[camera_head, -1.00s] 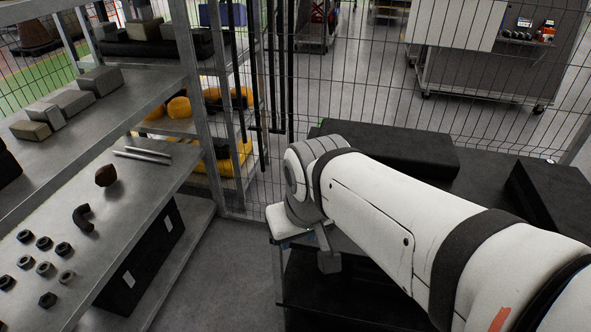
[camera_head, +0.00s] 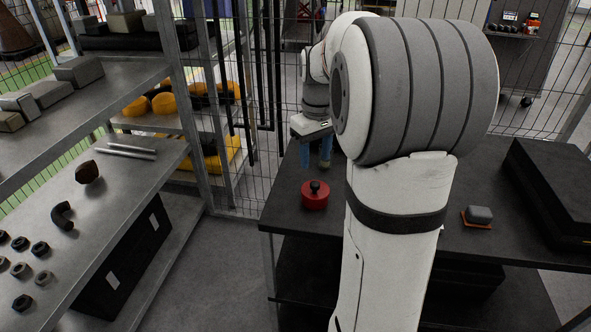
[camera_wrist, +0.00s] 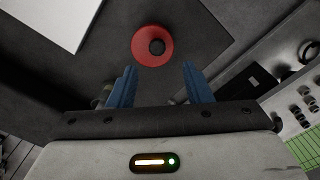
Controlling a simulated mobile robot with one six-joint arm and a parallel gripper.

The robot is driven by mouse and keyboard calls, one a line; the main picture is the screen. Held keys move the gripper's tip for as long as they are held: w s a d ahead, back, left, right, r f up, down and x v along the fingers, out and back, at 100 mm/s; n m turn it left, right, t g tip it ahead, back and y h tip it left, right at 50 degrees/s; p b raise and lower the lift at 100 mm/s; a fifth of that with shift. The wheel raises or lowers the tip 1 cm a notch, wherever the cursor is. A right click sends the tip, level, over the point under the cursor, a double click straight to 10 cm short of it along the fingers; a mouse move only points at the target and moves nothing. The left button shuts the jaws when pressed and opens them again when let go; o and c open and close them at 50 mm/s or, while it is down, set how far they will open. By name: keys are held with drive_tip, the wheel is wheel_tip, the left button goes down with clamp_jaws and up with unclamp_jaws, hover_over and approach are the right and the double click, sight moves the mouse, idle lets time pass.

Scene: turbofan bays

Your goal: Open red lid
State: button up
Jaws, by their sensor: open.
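The red lid (camera_head: 315,195) is round with a black knob on top. It sits near the left end of the dark table (camera_head: 290,219), in front of my gripper in the head view. My gripper (camera_head: 316,154) is above the table, behind the lid, with its blue fingers pointing down. In the wrist view the red lid (camera_wrist: 152,46) lies beyond the fingertips, roughly between their lines. My gripper (camera_wrist: 158,66) is open and empty there, apart from the lid. Whether a container is under the lid is hard to tell.
A grey block on an orange base (camera_head: 478,216) lies on the table to the right of my arm. A black case (camera_head: 553,185) is at the table's right end. A metal shelf (camera_head: 110,190) with nuts and pipe parts stands on the left. A wire fence (camera_head: 262,60) runs behind.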

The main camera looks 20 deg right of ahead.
sight(315, 183)
drive_tip(key=shift+w+d+f, duration=0.25)
drive_tip(key=shift+f, duration=0.1)
wheel_tip(315, 183, down, 7)
drive_tip(key=shift+f, duration=0.2)
drive_tip(key=shift+c, duration=0.5)
clamp_jaws()
